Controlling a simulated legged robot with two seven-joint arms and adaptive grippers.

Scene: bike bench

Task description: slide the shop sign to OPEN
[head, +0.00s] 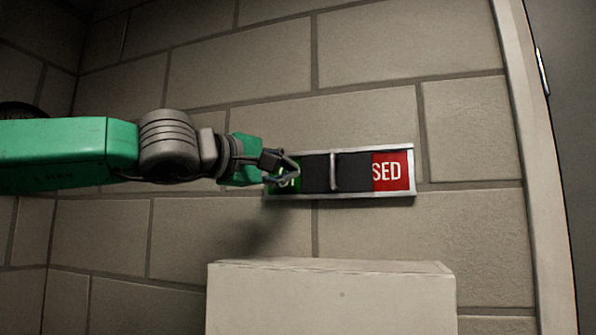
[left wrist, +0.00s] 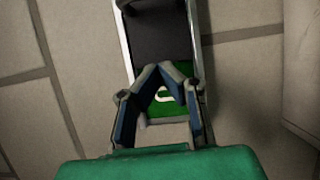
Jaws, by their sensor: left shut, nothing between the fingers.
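The shop sign (head: 414,172) is a silver-framed strip on the block wall. Its dark sliding cover (head: 353,172), with an upright metal handle (head: 333,172), sits around the middle. Red with "SED" (head: 392,171) shows to the right of the cover, and part of a green panel shows to its left. My left gripper (head: 295,168) is shut and empty in front of the green left end, left of the handle. In the left wrist view the shut fingertips (left wrist: 170,72) overlap the green panel (left wrist: 163,108), with the dark cover (left wrist: 160,35) beyond them. I cannot tell whether they touch the sign. My right gripper is out of view.
A pale box-like block (head: 330,300) stands below the sign. A door frame (head: 525,150) and a grey door with a handle (head: 542,72) are at the right. The wall around the sign is bare.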

